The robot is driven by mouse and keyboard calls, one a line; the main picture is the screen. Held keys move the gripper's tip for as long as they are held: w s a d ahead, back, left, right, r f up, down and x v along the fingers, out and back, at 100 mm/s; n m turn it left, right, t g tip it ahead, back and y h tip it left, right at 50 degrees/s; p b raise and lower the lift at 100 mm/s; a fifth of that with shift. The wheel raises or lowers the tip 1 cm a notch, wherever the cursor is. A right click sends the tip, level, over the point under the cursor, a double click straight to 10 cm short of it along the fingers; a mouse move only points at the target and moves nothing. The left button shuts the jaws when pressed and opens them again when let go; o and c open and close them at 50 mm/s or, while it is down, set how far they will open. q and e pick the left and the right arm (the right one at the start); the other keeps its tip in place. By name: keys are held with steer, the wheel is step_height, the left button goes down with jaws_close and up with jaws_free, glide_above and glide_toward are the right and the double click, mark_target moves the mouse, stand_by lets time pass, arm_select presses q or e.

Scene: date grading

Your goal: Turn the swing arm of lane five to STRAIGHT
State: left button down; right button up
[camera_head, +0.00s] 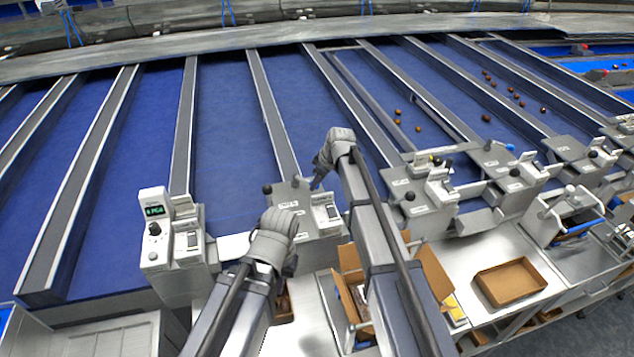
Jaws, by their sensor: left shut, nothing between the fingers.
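Several grey lane-end boxes stand at the near ends of the blue lanes. I cannot read their labels well enough to tell which is lane five. The middle box (286,196) has a dark knob (267,189) at its left and another (297,181) near its top. My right gripper (314,185) points down over the right side of this box, close to the second knob; I cannot tell whether it touches or what its jaws hold. My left gripper (289,268) is shut and empty, lower down in front of the box. Its fingers are mostly hidden behind its wrist.
A control box with a green display (154,211) stands at left. More lane-end boxes (411,195) stand at right. An open cardboard carton (434,272) and an empty cardboard tray (511,282) are in front. Several brown dates (418,129) lie on the right lanes.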

steer(key=o, duration=0.3)
steer(key=shift+o, duration=0.2)
steer(key=shift+r, duration=0.1)
steer(key=p+v, duration=0.7)
steer(key=shift+r, duration=0.3)
steer(key=shift+s+d, duration=0.1)
steer(key=shift+s+f, duration=0.1)
